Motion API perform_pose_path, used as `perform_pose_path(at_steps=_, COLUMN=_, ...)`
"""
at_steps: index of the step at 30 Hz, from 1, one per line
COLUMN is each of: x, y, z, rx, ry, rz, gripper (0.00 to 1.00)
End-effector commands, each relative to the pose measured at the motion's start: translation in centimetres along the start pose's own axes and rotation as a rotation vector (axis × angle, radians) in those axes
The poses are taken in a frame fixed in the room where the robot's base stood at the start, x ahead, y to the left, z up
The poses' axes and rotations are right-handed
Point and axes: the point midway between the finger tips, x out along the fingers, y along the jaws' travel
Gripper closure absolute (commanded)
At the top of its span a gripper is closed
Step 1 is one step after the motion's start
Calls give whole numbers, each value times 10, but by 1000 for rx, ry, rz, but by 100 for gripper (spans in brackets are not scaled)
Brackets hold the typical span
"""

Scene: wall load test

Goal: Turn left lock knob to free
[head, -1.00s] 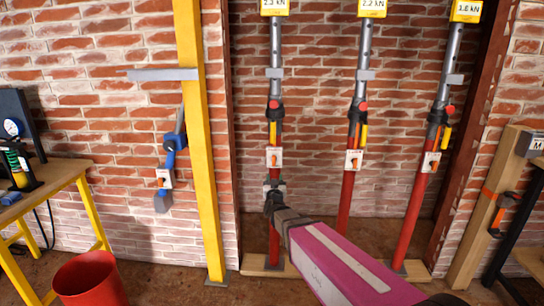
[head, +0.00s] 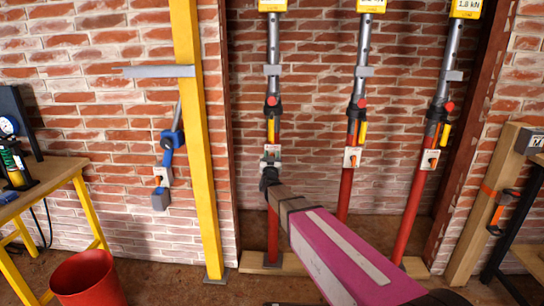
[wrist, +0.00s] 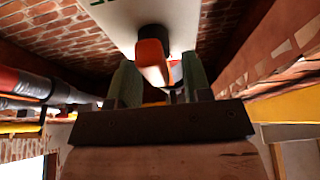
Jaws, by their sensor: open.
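The left prop (head: 273,215) is a red and grey steel tube standing upright. Its white lock plate (head: 272,151) shows in the head view, with its knob mostly hidden behind my gripper (head: 269,178). In the wrist view the orange lock knob (wrist: 152,58) sticks out from the white plate (wrist: 180,18). My gripper (wrist: 160,75) is open, with its two greenish fingers on either side of the knob's end. I cannot tell whether either finger touches it.
The middle prop (head: 345,195) and the right prop (head: 410,220) have similar lock plates. A yellow post (head: 200,150) stands to the left, with a blue device (head: 170,150) beside it. A red bucket (head: 88,280) and a wooden bench (head: 50,180) are farther left.

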Motion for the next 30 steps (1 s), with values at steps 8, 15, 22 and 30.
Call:
perform_pose_path(at_steps=8, x=7, y=0, z=0, rx=0, ry=0, rz=0, gripper=55)
perform_pose_path(at_steps=15, x=7, y=0, z=0, rx=0, ry=0, rz=0, gripper=91)
perform_pose_path(at_steps=22, x=7, y=0, z=0, rx=5, ry=0, rz=2, gripper=97)
perform_pose_path(at_steps=30, x=7, y=2, z=0, rx=82, ry=1, rz=34, gripper=97)
